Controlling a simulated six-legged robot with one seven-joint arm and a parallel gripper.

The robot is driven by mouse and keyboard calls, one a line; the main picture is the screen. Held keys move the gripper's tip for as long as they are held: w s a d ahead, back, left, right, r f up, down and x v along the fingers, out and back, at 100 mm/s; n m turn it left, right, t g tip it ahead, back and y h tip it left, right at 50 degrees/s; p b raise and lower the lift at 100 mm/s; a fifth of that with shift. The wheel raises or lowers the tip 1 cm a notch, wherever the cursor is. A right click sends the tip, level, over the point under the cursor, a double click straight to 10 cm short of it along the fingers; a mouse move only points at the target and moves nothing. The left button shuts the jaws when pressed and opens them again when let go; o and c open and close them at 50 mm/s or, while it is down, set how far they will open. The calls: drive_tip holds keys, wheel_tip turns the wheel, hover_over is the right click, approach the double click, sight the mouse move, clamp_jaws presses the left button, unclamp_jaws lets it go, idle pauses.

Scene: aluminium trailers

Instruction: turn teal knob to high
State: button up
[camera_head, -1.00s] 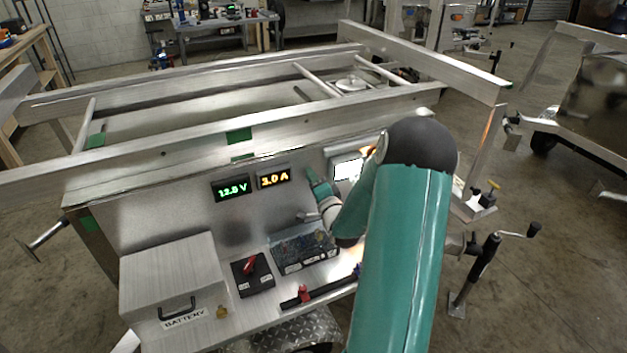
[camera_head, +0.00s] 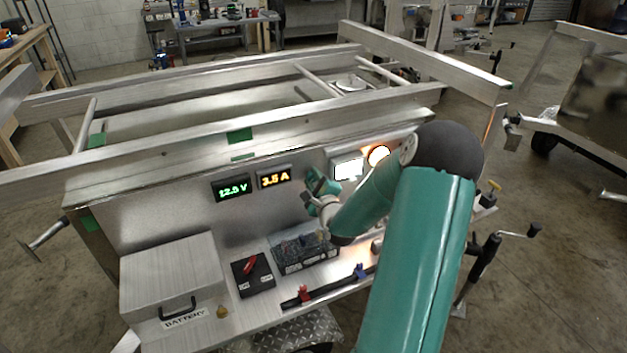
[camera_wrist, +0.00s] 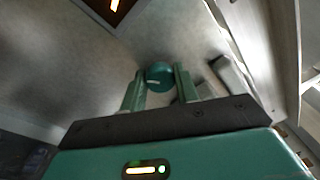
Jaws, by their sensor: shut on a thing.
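The teal knob (camera_wrist: 159,75) shows between the two fingertips in the wrist view, with a pale mark on its face pointing left in that picture. My gripper (camera_wrist: 161,84) is shut on it, one finger on each side. In the head view my gripper (camera_head: 318,187) is at the upright metal panel (camera_head: 250,222), right of the readouts. There I cannot tell the knob from the green fingers. No setting label for the knob is readable.
A green readout (camera_head: 231,189) shows 12.5 V and an amber one (camera_head: 274,178) 3.5 A. A white screen (camera_head: 348,169) and a lit round lamp (camera_head: 378,156) are to the right. A battery box (camera_head: 170,285), a red-handled switch (camera_head: 252,272) and a circuit board (camera_head: 303,252) stand below.

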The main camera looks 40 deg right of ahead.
drive_tip(key=shift+m, duration=0.4)
drive_tip(key=o, duration=1)
drive_tip(key=shift+c, duration=0.2)
drive_tip(key=shift+s, duration=0.1)
drive_tip(key=v, duration=1.3)
drive_tip(key=shift+s+a, duration=0.2)
drive_tip(key=shift+s, duration=0.1)
drive_tip(key=shift+w, duration=0.1)
